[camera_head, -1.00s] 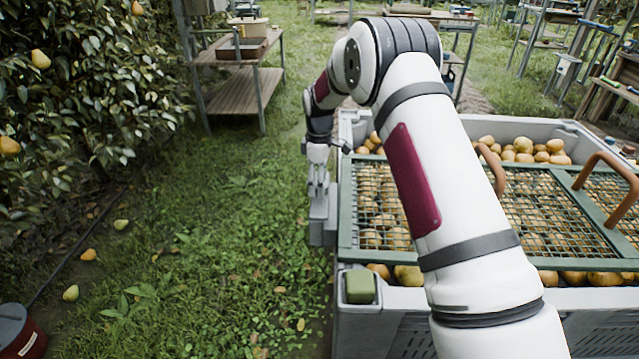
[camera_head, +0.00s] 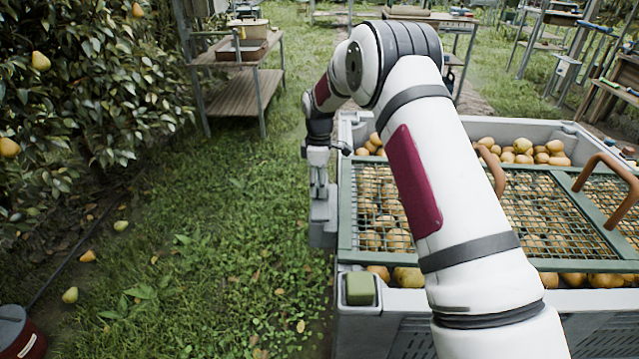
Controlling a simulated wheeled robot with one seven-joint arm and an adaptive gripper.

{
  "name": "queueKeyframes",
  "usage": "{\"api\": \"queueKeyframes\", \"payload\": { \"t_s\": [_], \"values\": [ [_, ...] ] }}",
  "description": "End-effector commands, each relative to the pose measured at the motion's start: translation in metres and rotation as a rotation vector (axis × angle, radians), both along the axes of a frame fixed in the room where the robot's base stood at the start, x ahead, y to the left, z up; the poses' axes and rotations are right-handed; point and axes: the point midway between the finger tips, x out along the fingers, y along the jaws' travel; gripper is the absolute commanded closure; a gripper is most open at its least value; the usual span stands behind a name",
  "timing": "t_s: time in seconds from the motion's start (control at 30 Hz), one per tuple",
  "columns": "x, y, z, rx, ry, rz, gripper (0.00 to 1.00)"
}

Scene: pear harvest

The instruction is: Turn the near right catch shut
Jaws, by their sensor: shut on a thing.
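A pale grey bin (camera_head: 384,325) full of pears stands at the right, with a green-framed mesh lid (camera_head: 346,215) lying on it. My gripper (camera_head: 320,193) points down at the bin's left side, just outside the lid's left edge. It is shut on a small catch at the top of a grey bracket (camera_head: 323,228) there. The fingers mostly hide the catch, so its exact angle cannot be told. My arm crosses the bin and hides part of the lid and of the near rim.
A green block (camera_head: 360,287) sits on the bin's near left corner. Brown handles (camera_head: 612,165) stand up from the lid. A pear tree (camera_head: 80,90) is at the left, and a wooden shelf stand (camera_head: 240,92) behind. The grass left of the bin is mostly clear, with a few fallen pears.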

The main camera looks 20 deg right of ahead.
Motion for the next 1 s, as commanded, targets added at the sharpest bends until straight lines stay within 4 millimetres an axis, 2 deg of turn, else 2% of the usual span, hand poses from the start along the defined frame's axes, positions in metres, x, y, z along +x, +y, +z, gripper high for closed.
{"api": "queueKeyframes", "payload": {
  "t_s": [0.27,1.0],
  "values": [
    [-0.0004,-0.0005,0.0000,0.001,0.001,0.187,1.00],
    [-0.0014,-0.0005,0.0001,0.001,0.000,0.889,1.00]
  ]
}}
